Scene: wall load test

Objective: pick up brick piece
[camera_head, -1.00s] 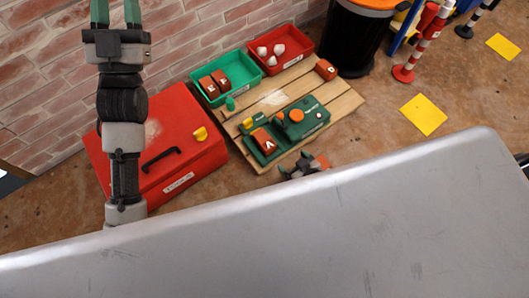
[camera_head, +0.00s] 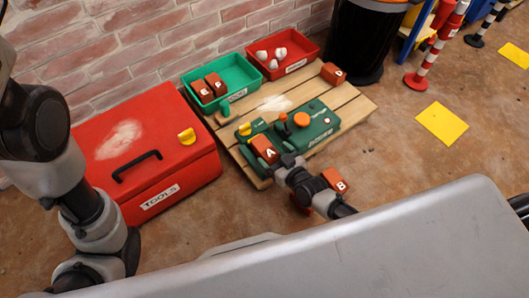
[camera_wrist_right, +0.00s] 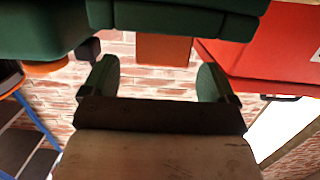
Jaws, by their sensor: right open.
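Brick A (camera_head: 263,150), red-brown with a white letter, sits at the left end of the green test machine (camera_head: 318,124) on the wooden pallet. My right gripper (camera_head: 288,160) is just in front of brick A. In the right wrist view the gripper (camera_wrist_right: 156,82) is open, its green-padded fingers apart with nothing between them. A brown brick face (camera_wrist_right: 163,50) shows beyond the fingers, partly hidden by green machine parts. Brick B (camera_head: 335,179) is beside my right forearm, partly hidden; its support is unclear. My left arm is at the left edge, its gripper out of view.
A red toolbox (camera_head: 200,165) stands left of the pallet (camera_head: 355,102). On the pallet's far side are a green bin (camera_head: 245,92) with bricks, a red bin (camera_head: 312,56) with white lumps and another brick (camera_head: 332,73). A black barrel (camera_head: 362,40) stands behind.

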